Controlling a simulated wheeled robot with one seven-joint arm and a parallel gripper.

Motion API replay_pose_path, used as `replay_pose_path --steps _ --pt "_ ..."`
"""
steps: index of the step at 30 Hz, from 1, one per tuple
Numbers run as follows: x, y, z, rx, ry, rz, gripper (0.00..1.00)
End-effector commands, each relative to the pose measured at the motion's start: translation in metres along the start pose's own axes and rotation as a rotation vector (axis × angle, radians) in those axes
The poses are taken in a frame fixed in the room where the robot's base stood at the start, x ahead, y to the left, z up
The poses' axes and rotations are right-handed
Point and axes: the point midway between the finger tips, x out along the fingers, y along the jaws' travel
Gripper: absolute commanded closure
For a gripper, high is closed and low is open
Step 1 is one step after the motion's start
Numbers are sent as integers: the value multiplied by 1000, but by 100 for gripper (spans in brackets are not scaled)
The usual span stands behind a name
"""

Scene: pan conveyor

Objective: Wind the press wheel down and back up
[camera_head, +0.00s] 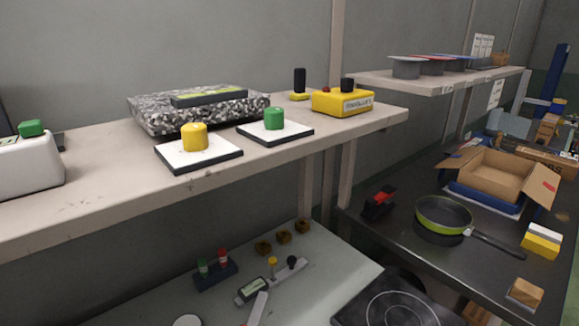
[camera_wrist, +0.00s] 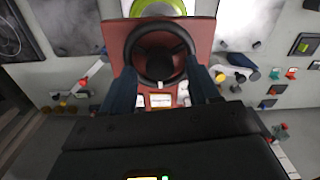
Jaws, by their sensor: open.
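The press wheel (camera_wrist: 156,42), a black round wheel, shows in the wrist view on a dark red panel or housing (camera_wrist: 203,30). My gripper (camera_wrist: 162,70) is open in the wrist view, with its dark blue fingers apart on the left and right of the wheel's lower part. I cannot tell whether either finger touches the rim. Small white labels (camera_wrist: 160,100) sit below the wheel. Neither the wheel nor my gripper shows in the head view.
The wrist view shows levers and knobs on grey panels both sides. In the head view, a beige shelf (camera_head: 100,203) holds yellow (camera_head: 195,137) and green (camera_head: 274,118) knobs on plates. A green pan (camera_head: 443,215) and an open carton (camera_head: 495,178) stand on the dark bench at right.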

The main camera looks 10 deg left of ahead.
Motion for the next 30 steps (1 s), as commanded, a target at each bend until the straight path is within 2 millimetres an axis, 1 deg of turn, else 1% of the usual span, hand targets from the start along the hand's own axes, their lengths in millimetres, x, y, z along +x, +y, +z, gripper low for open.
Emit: replay_pose_path --steps 1,4,13,30 --pt "5 0 0 0 -1 0 39" --pt "11 0 0 1 0 1 39" --pt "13 1 0 1 1 1 39" --pt "13 1 0 2 1 2 94"
